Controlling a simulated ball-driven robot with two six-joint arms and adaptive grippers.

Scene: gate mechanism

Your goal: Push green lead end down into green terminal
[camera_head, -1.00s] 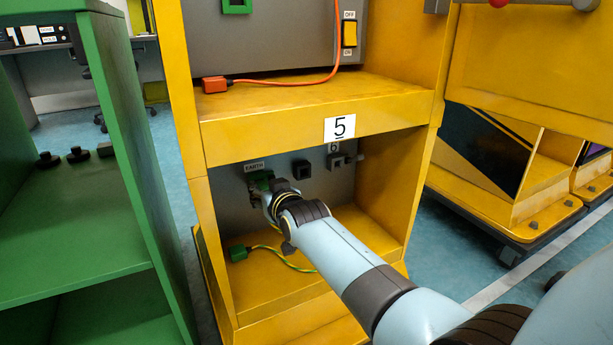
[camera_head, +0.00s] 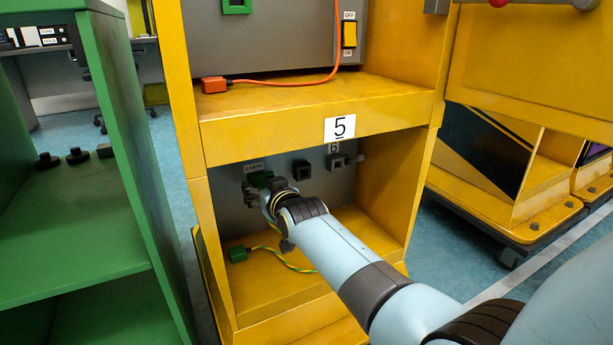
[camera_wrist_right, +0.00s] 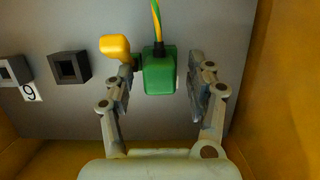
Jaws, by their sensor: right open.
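A green lead end (camera_wrist_right: 160,74) with a yellow-green cable (camera_wrist_right: 157,22) stands against the grey panel between my right gripper's spread fingers (camera_wrist_right: 162,82). The fingers show gaps on both sides of it. In the head view, green (camera_head: 262,180) shows under the EARTH label, with my right gripper (camera_head: 261,192) around it. I cannot tell the green terminal apart from the lead end, or how deep the end sits. Another green end (camera_head: 238,254) lies on the lower shelf with the cable (camera_head: 290,263). My left gripper is out of view.
A yellow knob-like piece (camera_wrist_right: 115,46) sits close by one right fingertip. Dark square sockets (camera_head: 301,169) are on the panel beside it. Yellow cabinet walls (camera_head: 385,190) enclose the bay. An orange plug (camera_head: 213,84) lies on the shelf above. A green rack (camera_head: 70,210) stands left.

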